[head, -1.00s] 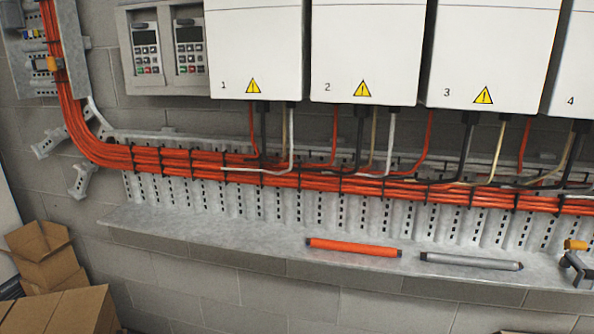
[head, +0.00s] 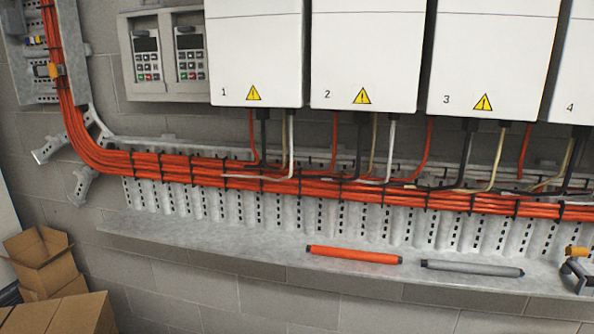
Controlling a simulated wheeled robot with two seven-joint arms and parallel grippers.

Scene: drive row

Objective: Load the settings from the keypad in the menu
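Two keypads sit side by side in a grey wall frame (head: 127,57) at the upper left, left of the drive marked 1. The left keypad (head: 147,56) and the right keypad (head: 190,53) each have a dark screen above rows of small buttons, some red and green. Any text on the screens is too small to read. White drives marked 1 (head: 255,50), 2 (head: 366,48), 3 (head: 492,52) and 4 (head: 577,75) hang in a row. Neither of my grippers shows in the head view.
A grey ledge (head: 230,248) runs below orange cables (head: 330,187) on a perforated tray. An orange rod (head: 353,254) and a grey rod (head: 472,268) lie on it, with a clamp-like tool (head: 577,268) at right. Cardboard boxes (head: 62,312) stand at lower left.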

